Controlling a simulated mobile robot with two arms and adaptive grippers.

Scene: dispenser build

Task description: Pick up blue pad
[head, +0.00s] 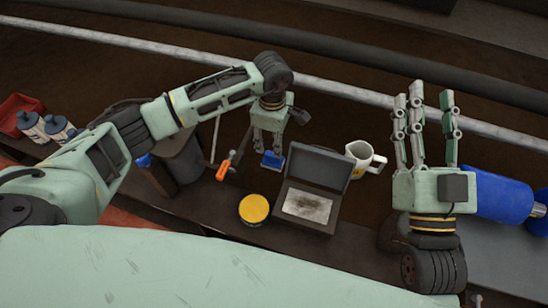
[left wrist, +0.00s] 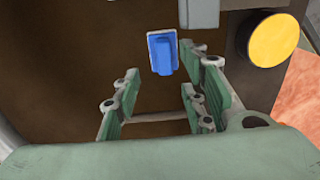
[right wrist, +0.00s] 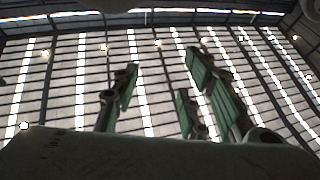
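The blue pad (head: 272,161) lies on the dark bench surface to the left of an open grey case. In the left wrist view the blue pad (left wrist: 161,52) shows whole, with a raised grip on its plate. My left gripper (head: 267,147) points down just over the pad and partly hides it in the head view. In the left wrist view the left gripper's fingers (left wrist: 160,98) are spread and empty, and the pad is apart from them, toward the top of the picture. My right gripper (head: 429,96) is open and empty, pointing up at the right.
The open case (head: 285,201), a yellow-lidded tin (head: 254,208) and a white mug (head: 360,158) stand close by. An orange-handled tool (head: 223,169) and a dark bin (head: 178,158) are to the left. A blue cylinder (head: 503,197) lies behind my right gripper.

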